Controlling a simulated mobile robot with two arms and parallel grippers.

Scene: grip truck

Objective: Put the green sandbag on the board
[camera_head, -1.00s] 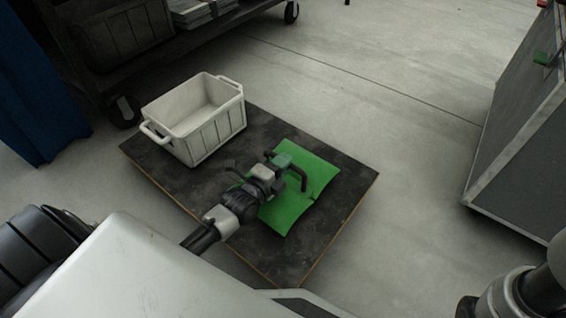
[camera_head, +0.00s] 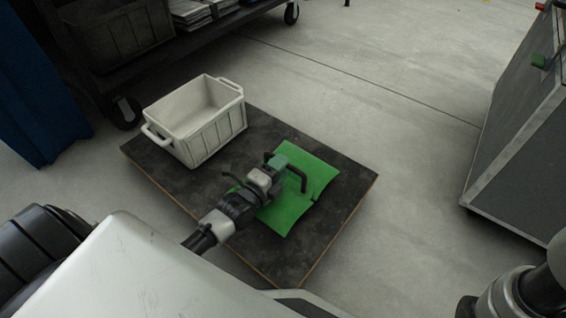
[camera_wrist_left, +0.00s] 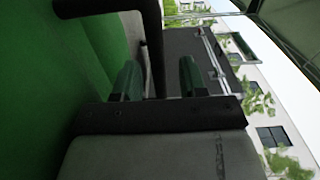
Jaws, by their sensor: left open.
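The green sandbag (camera_head: 290,208) lies flat on the dark board (camera_head: 332,232), toward its right side. Dark handle-like loops stand up from the sandbag. My left gripper (camera_head: 283,172) is over the sandbag and hides part of it. In the left wrist view the green sandbag (camera_wrist_left: 85,55) fills the left side. There my left gripper (camera_wrist_left: 160,80) is open, and a black handle bar (camera_wrist_left: 154,45) appears to run between its two green-padded fingers. I cannot tell whether either finger touches the bar. My right gripper does not show.
A white crate (camera_head: 212,140) stands on the board's far left part. A shelf cart (camera_head: 150,45) with a dark bin is at the upper left. A grey cabinet (camera_head: 520,130) stands on the right. Bare floor (camera_head: 370,85) lies behind and right of the board.

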